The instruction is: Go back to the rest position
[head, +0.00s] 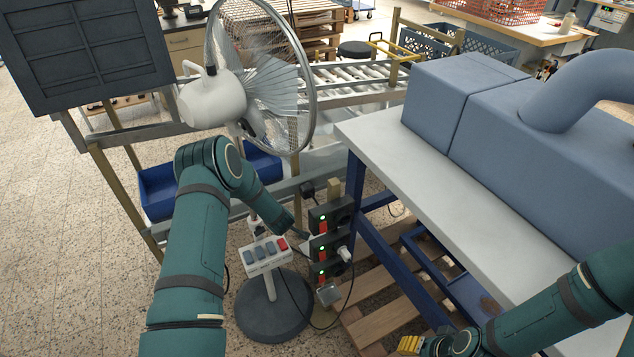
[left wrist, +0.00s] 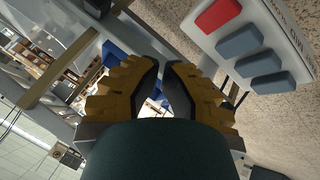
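The fan's control box (head: 266,255) is white with one red and several grey-blue buttons, on the stand of a large fan (head: 213,98). The box also shows at the upper right of the left wrist view (left wrist: 272,18). My left gripper reaches down beside the box, near a black socket strip (head: 328,247) with green lights; the arm hides most of it in the head view. In the left wrist view its yellow-and-black fingers (left wrist: 161,67) come together at the tips with nothing seen between them. My right gripper (head: 408,345) is low at the bottom edge, partly cut off.
A white-topped bench (head: 400,165) with a large blue machine (head: 530,110) stands on the right. A wooden pallet (head: 385,325) lies below it. A roller conveyor (head: 350,75) runs behind the fan. A blue bin (head: 160,190) is on the left; open floor (head: 60,230) lies further left.

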